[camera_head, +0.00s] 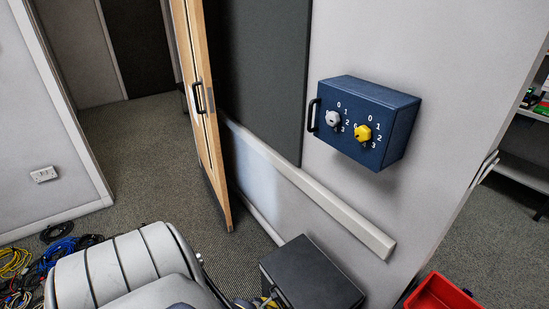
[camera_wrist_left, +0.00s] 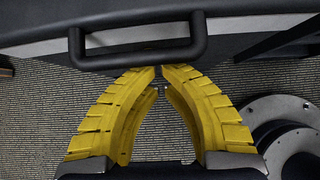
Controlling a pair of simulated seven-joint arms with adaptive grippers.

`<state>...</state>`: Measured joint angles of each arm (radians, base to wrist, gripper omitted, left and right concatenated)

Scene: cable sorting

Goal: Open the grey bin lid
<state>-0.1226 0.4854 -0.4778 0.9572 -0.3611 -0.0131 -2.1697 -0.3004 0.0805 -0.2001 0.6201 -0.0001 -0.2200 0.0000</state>
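A dark grey box with a flat top, which looks like the grey bin (camera_head: 312,272), stands at the bottom middle of the head view, its lid down. In the left wrist view a grey panel edge with a black bar handle (camera_wrist_left: 138,48) crosses the top; it appears to be the bin's lid. My left gripper (camera_wrist_left: 160,74) has yellow fingers whose tips nearly meet just below the handle bar, with nothing seen between them. Whether they touch the bar I cannot tell. In the head view only a yellow bit of it shows beside the bin. My right gripper is out of view.
A blue wall box (camera_head: 366,118) with a grey and a yellow knob hangs above the bin. A wooden door (camera_head: 200,100) stands left of it. A red bin (camera_head: 440,292) is at the lower right. Tangled cables (camera_head: 40,262) lie at the lower left. Carpet floor is clear behind.

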